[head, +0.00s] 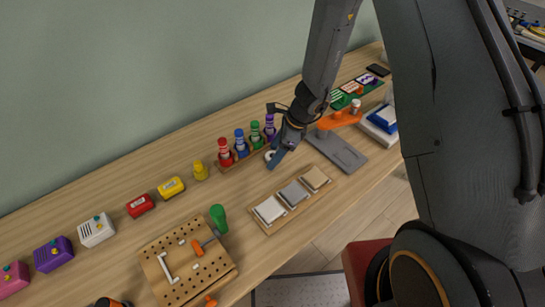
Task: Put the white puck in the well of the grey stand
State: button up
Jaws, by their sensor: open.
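My gripper (279,152) is open, low over the table in front of the row of coloured figures. A small white round thing (270,155), which may be the white puck, shows at its fingers; I cannot tell whether they touch it. A flat grey base (341,153) with an orange arm (340,121) lies to the right of my gripper and may be the grey stand. A small pale cylinder (356,104) is at the far end of the orange arm. No well can be made out at this size.
A wooden tray with pale and grey squares (293,194) lies in front of my gripper. Red, blue, green and purple figures (241,143) stand close behind it. A pegboard with tools (176,285) and coloured boxes (97,230) are to the left. A blue-and-white device (383,119) is at right.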

jog(key=c, duration=1.2)
jog(key=shift+c, duration=0.2)
jog(key=shift+r, duration=0.15)
notch_tip(320, 180, up, 10)
jog(key=shift+b, duration=0.35)
